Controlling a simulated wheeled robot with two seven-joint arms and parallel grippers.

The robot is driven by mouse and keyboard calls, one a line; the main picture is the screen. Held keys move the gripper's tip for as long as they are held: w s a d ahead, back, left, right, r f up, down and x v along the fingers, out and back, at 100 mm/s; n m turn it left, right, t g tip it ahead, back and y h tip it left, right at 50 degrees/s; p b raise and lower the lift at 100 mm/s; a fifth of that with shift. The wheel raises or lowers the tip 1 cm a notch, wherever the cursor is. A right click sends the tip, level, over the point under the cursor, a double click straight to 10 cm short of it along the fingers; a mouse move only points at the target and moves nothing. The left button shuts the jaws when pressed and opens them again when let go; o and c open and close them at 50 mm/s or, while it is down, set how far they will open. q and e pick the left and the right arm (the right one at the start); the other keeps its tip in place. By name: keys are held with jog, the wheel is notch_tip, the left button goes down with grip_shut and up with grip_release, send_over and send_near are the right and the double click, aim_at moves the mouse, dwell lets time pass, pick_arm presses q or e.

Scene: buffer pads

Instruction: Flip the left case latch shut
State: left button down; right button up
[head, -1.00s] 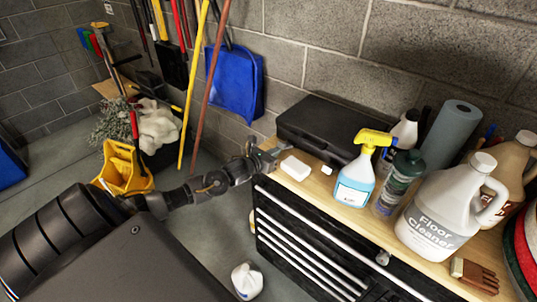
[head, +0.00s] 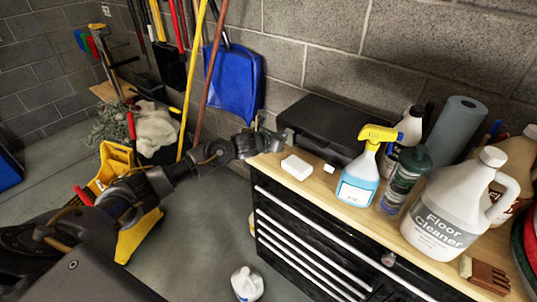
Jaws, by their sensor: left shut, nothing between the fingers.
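The black case (head: 330,122) lies with its lid down on the wooden top of the tool chest, against the block wall. Its latches are too small and dark to make out. My left gripper (head: 283,139) is shut and empty at the case's left front corner, and its tip overlaps the case edge in the head view. I cannot tell whether it touches the case or the left latch. My right gripper is out of view.
On the wooden top (head: 323,180) are a white block (head: 297,167), a spray bottle (head: 360,180), a green-capped bottle (head: 403,180) and a floor cleaner jug (head: 445,215). Handles and a blue dustpan (head: 233,82) lean on the wall behind my left arm.

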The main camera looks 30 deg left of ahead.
pick_arm(q)
jog(key=shift+w+r, duration=0.3)
jog(key=shift+s+f, duration=0.1)
jog(key=shift+f, duration=0.05)
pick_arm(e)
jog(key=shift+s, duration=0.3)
pick_arm(q)
jog(key=shift+r+p, duration=0.45)
jog(key=shift+r, duration=0.4)
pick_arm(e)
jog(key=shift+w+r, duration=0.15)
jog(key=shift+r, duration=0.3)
